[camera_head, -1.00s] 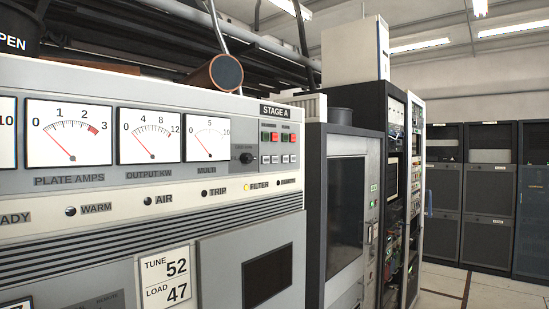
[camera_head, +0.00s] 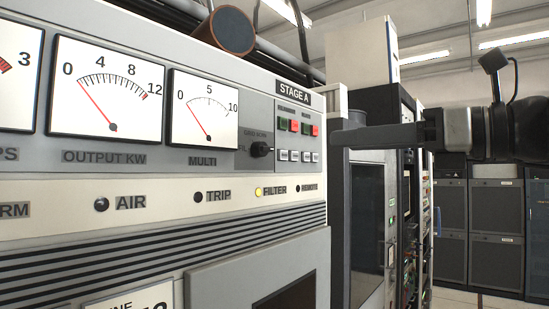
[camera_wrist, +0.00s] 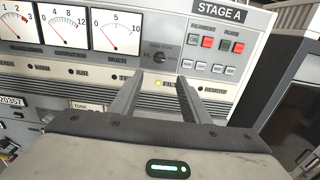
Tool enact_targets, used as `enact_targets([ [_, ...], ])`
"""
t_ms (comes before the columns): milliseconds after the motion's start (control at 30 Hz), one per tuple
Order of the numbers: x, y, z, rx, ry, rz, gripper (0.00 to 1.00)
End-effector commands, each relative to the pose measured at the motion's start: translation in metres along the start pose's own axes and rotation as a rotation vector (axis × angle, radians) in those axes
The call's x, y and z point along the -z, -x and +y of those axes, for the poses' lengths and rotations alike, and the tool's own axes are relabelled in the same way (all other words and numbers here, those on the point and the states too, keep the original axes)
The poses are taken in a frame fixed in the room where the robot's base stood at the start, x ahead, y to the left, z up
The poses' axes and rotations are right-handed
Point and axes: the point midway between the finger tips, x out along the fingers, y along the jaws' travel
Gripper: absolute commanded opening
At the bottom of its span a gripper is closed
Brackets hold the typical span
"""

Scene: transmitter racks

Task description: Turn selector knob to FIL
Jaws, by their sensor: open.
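The selector knob (camera_head: 261,149) is a small black knob on the grey Stage A panel (camera_head: 200,60), right of the MULTI meter. FIL lettering shows at its left; the knob's exact setting is too small to tell. The knob also shows in the wrist view (camera_wrist: 158,57), above and between my fingers. My gripper (camera_head: 345,138) reaches in from the right in the head view, its fingers pointing left at about knob height, apart from the panel. In the wrist view my gripper (camera_wrist: 155,82) shows two separated fingers with nothing between them.
Red and green buttons (camera_head: 295,126) and several white buttons (camera_head: 294,156) sit right of the knob. A dark cabinet (camera_head: 368,230) stands right of the panel. The space before the panel is open.

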Motion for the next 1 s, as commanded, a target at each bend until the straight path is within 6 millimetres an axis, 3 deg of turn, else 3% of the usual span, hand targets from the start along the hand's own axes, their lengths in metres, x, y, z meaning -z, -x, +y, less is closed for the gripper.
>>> enact_targets([
  [700, 0.001, -0.142, 0.001, -0.003, -0.001, 0.002, 0.42],
  [1000, 0.001, -0.168, 0.001, 0.000, 0.000, 0.002, 0.42],
])
